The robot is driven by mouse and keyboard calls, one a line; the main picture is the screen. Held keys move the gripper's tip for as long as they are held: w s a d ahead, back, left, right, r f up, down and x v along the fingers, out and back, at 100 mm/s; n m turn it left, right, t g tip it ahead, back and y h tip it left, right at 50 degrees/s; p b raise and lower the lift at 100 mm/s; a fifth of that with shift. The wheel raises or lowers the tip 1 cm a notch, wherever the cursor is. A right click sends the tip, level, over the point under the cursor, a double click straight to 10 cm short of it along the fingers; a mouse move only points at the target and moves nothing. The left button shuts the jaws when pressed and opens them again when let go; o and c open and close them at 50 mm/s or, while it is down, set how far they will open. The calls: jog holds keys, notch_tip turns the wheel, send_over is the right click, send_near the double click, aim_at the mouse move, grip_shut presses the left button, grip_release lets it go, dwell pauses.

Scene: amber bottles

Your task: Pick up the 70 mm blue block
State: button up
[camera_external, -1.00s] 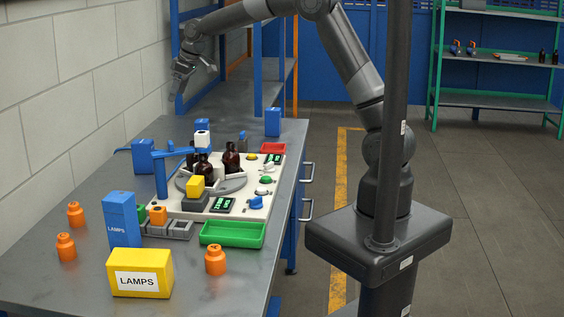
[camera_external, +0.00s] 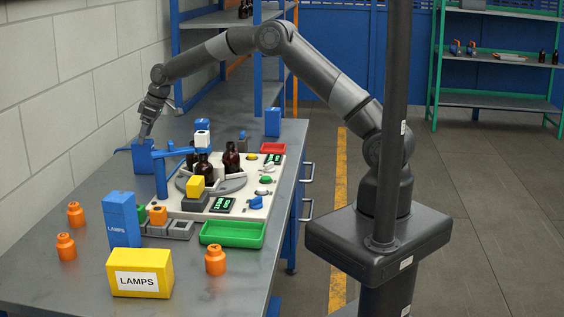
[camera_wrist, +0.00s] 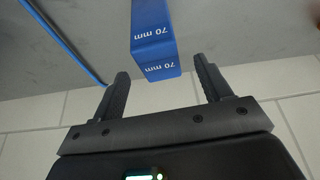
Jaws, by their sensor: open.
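The blue block (camera_wrist: 153,38), printed "70 mm" on two faces, shows at the top of the wrist view, ahead of my open fingers and between their lines. My gripper (camera_wrist: 160,80) is open and empty there. In the external view the blue block (camera_external: 143,158) stands on the bench near the wall, at the far left. My gripper (camera_external: 146,132) is right above it, pointing down, and covers part of its top. I cannot tell from the external view whether the fingertips touch it; in the wrist view they look apart from it.
A blue arm on a post (camera_external: 161,175) stands close to the block's right, beside a cream panel (camera_external: 262,206) with brown bottles (camera_external: 231,158). Another blue block (camera_external: 272,122) stands farther back. The wall (camera_external: 60,90) is near on the left. A blue cable (camera_wrist: 65,42) lies beside the block.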

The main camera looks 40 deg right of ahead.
aim_at(144, 157)
jog(key=x, duration=0.5)
jog(key=shift+d, duration=0.1)
jog(key=shift+s, duration=0.1)
jog(key=c, duration=1.2)
jog(key=shift+c, duration=0.3)
jog(key=shift+r, duration=0.15)
